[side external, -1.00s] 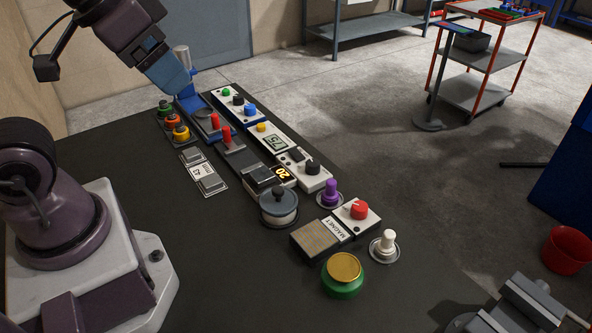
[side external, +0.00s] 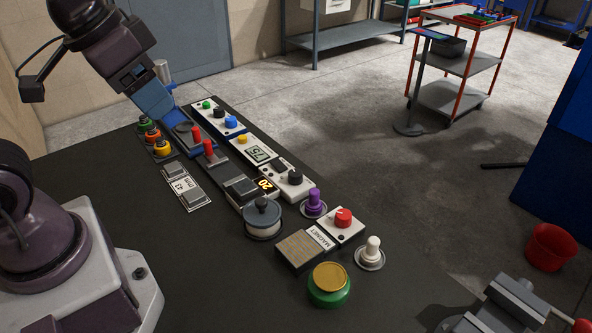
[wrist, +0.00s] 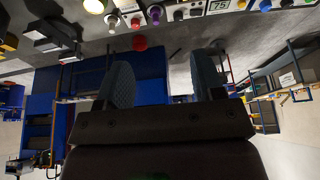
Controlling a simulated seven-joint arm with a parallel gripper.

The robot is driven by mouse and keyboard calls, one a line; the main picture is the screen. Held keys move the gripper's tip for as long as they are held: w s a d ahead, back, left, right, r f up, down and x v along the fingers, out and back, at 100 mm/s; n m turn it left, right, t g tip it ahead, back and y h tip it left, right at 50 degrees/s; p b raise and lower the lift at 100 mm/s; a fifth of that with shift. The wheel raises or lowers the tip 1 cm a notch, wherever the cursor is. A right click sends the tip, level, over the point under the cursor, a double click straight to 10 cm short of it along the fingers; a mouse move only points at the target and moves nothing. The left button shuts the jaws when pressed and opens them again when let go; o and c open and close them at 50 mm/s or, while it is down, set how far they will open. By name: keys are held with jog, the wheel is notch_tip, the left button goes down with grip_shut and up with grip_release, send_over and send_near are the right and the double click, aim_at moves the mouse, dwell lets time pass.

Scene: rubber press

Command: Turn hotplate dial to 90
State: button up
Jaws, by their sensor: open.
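The white panel with the reading 75 (side external: 259,155) and a black knob (side external: 295,177) lies along the table's right row. A dark unit with an amber 20 display (side external: 265,184) sits beside it. No label shows which one is the hotplate. My gripper (side external: 168,112), with blue fingers, points down and right near the far end of the panels in the side view, apart from both displays. In the wrist view its fingers (wrist: 165,85) are spread with nothing between them. The 75 display also shows at that view's top edge (wrist: 219,5).

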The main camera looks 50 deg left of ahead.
jog(key=w+a+f+n+g, duration=0.2)
jog(key=w+f+g, duration=0.35)
jog(key=w, duration=0.95)
jog(key=n, duration=0.6)
send_near(296, 172)
jog(key=shift+t, duration=0.25)
jog(key=f, duration=0.9)
jog(key=shift+s+f, duration=0.2)
jog(key=shift+s, duration=0.2)
jog(key=c, duration=0.9)
